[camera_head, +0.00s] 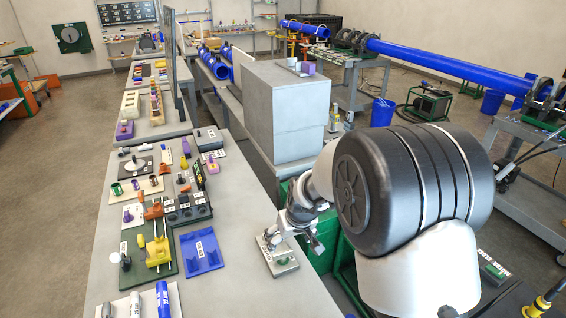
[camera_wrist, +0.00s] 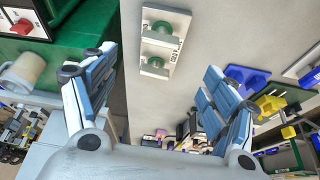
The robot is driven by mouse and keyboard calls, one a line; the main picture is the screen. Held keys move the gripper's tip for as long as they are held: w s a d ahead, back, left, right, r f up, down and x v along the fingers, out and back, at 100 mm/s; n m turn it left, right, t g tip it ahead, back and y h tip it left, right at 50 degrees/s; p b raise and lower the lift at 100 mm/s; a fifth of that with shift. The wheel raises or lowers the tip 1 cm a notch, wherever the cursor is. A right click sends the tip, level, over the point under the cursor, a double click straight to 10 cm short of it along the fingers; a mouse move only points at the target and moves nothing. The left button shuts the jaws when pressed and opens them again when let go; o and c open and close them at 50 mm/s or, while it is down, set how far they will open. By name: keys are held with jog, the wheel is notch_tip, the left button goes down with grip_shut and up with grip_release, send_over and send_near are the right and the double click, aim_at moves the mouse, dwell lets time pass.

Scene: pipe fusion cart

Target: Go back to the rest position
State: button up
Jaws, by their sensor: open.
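My gripper (camera_head: 297,238) is over the right edge of the grey workbench (camera_head: 225,285). Its two fingers stand wide apart with nothing between them in the wrist view (camera_wrist: 158,75). A small pale plate with green fittings (camera_head: 286,268) lies on the bench close beside and below the gripper. The plate also shows ahead of the fingers in the wrist view (camera_wrist: 154,67). I cannot tell from the head view how much height separates the gripper from the plate. My arm's big black joint hides part of the floor behind it.
A blue tray (camera_head: 201,252) and a green fixture with yellow clamps (camera_head: 158,250) lie left of the gripper. A large grey box (camera_head: 286,110) stands behind it. A green cabinet (camera_wrist: 90,20) shows at left in the wrist view. The bench front between the blue tray and plate is bare.

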jog(key=s+d+r+m, duration=0.1)
jog(key=s+d+r, duration=0.2)
jog(key=s+r, duration=0.45)
jog(key=s+d+r+m, duration=0.1)
jog(key=s+d+r, duration=0.2)
jog(key=s+r, duration=0.45)
jog(key=s+d+r+m, duration=0.1)
jog(key=s+d, duration=0.1)
jog(key=s, duration=0.7)
jog(key=s+d+r+h, duration=0.1)
jog(key=s+d, duration=0.2)
jog(key=s, duration=0.6)
jog(key=shift+r+m, duration=0.3)
jog(key=shift+m, duration=0.1)
